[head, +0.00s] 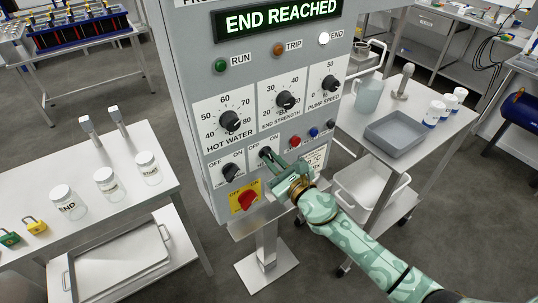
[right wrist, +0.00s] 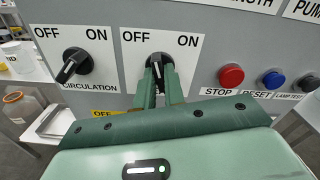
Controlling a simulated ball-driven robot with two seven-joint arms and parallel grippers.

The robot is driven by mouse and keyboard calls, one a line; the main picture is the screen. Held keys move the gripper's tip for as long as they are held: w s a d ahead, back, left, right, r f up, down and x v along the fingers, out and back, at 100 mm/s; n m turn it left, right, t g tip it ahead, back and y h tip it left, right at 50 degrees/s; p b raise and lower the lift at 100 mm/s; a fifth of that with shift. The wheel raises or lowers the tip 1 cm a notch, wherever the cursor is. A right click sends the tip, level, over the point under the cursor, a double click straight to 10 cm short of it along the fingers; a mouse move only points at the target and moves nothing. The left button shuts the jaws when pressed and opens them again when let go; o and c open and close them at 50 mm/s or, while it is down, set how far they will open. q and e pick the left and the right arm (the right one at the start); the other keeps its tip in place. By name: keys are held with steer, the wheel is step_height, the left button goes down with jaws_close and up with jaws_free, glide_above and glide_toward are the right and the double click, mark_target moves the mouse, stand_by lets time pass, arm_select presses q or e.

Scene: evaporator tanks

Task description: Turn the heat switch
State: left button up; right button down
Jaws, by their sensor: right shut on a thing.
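The panel has two black OFF/ON rotary switches side by side. The left one is labelled CIRCULATION (right wrist: 75,62) and also shows in the head view (head: 231,172). The right switch (head: 265,152) has its name label covered by my gripper, so I cannot read it as heat; it also shows in the right wrist view (right wrist: 159,62). My right gripper (head: 272,163) is at this right switch, its two fingers (right wrist: 160,82) shut on the knob's handle. The fingers hide much of the handle, so its exact angle is unclear. My left gripper is not in view.
A red stop button (right wrist: 231,76) and a blue reset button (right wrist: 273,79) sit right of the gripped switch. A red rotary switch (head: 247,199) on yellow is below. The display (head: 281,18) reads END REACHED. Jars (head: 68,202) stand on the left table.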

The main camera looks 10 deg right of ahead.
steer(key=shift+f+n, duration=0.1)
steer(key=shift+n, duration=1)
steer(key=shift+n+p, duration=0.45)
steer(key=shift+n, duration=1.05)
steer(key=c, duration=1.4)
jaws_free()
